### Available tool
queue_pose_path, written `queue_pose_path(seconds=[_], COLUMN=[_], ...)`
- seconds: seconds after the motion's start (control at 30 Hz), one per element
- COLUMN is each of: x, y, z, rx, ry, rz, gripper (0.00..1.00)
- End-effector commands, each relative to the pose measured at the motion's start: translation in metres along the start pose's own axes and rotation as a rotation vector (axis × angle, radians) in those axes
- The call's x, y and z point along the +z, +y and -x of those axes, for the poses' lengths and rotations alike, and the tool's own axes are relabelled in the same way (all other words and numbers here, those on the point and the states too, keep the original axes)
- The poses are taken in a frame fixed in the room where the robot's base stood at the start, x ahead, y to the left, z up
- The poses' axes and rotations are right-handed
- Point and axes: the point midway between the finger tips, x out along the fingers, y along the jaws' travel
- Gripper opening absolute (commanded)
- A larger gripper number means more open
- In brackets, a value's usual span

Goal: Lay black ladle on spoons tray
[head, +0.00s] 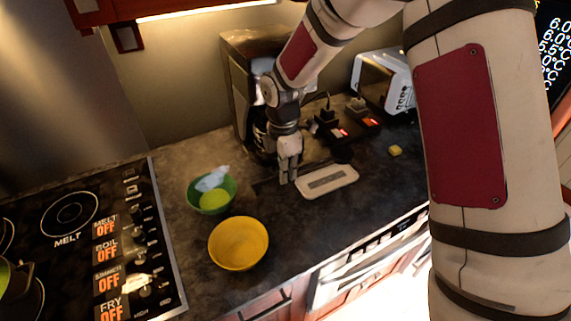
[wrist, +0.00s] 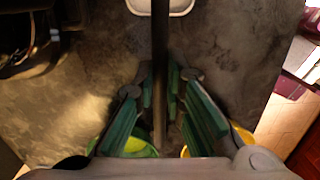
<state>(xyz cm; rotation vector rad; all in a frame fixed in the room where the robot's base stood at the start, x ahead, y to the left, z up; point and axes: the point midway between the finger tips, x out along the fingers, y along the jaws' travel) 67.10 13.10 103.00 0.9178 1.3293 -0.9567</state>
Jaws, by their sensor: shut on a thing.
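My gripper (head: 288,178) points down over the counter, just left of the white spoons tray (head: 327,193). In the wrist view its green-padded fingers (wrist: 161,85) are closed around the long, thin handle of the black ladle (wrist: 160,40). The handle runs up the picture and crosses the tray's white rim (wrist: 183,9) at the top edge. The ladle's far end is out of the wrist view. In the head view the ladle is hard to pick out against the dark counter. I cannot tell whether it touches the tray.
A green bowl (head: 226,190) with something light in it and a yellow bowl (head: 239,262) stand left of the gripper. A coffee machine (head: 236,75) and a toaster (head: 385,80) stand behind. A yellow block (head: 395,150) lies right. The stove (head: 75,235) is far left.

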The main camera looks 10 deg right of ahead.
Motion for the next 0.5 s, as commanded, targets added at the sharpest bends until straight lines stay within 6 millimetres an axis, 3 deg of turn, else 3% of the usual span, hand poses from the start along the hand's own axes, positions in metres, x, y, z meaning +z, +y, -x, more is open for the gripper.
queue_pose_path(seconds=[0.5], x=[-0.002], y=[0.001], z=[-0.041], rx=[0.000], ry=[0.000], rz=[0.000], gripper=[0.00])
